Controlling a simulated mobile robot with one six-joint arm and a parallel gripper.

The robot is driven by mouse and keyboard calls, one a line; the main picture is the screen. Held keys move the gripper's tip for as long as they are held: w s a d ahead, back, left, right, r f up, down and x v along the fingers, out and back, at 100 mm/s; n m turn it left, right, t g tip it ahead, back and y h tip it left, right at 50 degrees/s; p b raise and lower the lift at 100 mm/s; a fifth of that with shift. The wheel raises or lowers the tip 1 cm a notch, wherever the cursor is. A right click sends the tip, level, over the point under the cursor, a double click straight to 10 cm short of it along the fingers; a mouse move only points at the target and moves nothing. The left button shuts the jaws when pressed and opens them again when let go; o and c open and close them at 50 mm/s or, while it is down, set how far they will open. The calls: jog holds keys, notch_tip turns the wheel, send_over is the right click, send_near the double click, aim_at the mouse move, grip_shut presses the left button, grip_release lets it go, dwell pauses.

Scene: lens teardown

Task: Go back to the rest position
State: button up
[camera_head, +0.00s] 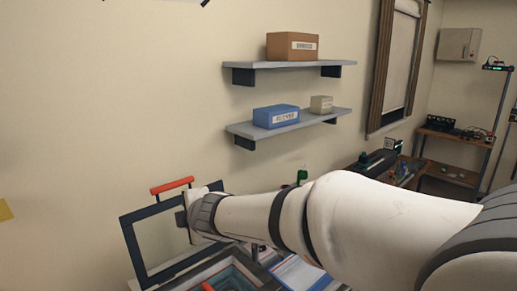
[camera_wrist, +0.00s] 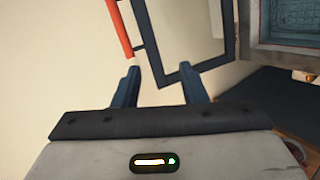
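My gripper (camera_wrist: 162,80) is open in the wrist view, with its two dark fingers apart and nothing held between them. A dark-framed lid (camera_wrist: 231,40) with a red handle (camera_wrist: 119,25) is just beyond the fingertips; I cannot tell whether they touch it. In the head view my white arm reaches left across the picture, and its wrist end is in front of the raised lid (camera_head: 132,244). The red handle (camera_head: 171,186) is at the lid's top edge. The fingers are mostly hidden in that view.
An open box (camera_head: 262,274) with a teal inside lies below my wrist; it also shows in the wrist view (camera_wrist: 284,45). Two wall shelves (camera_head: 290,63) (camera_head: 290,124) hold boxes above my arm. A bench with equipment (camera_head: 378,162) is behind it.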

jog(key=s+d+f+m+g+h+b, duration=0.1)
jog(key=s+d+f+m+h+b, duration=0.15)
jog(key=d+m, duration=0.55)
jog(key=s+d+f+m+h+b, duration=0.15)
jog(key=d+f+m+h, duration=0.25)
jog(key=d, duration=0.9)
jog(key=s+d+f+m+g+b, duration=0.1)
jog(key=s+d+f+m+g, duration=0.1)
jog(key=s, duration=0.4)
jog(key=s+d+f+m+g+b, duration=0.1)
jog(key=s+d+f+m, duration=0.3)
jog(key=s+m, duration=0.1)
jog(key=s+d+f+m+g+b, duration=0.1)
jog(key=s+d+f+m+g, duration=0.1)
jog(key=s, duration=0.4)
jog(key=d+f+m, duration=0.1)
jog(key=d+m, duration=0.1)
jog(key=shift+s+m+g, duration=0.3)
jog(key=shift+s, duration=0.05)
jog(key=shift+f, duration=0.1)
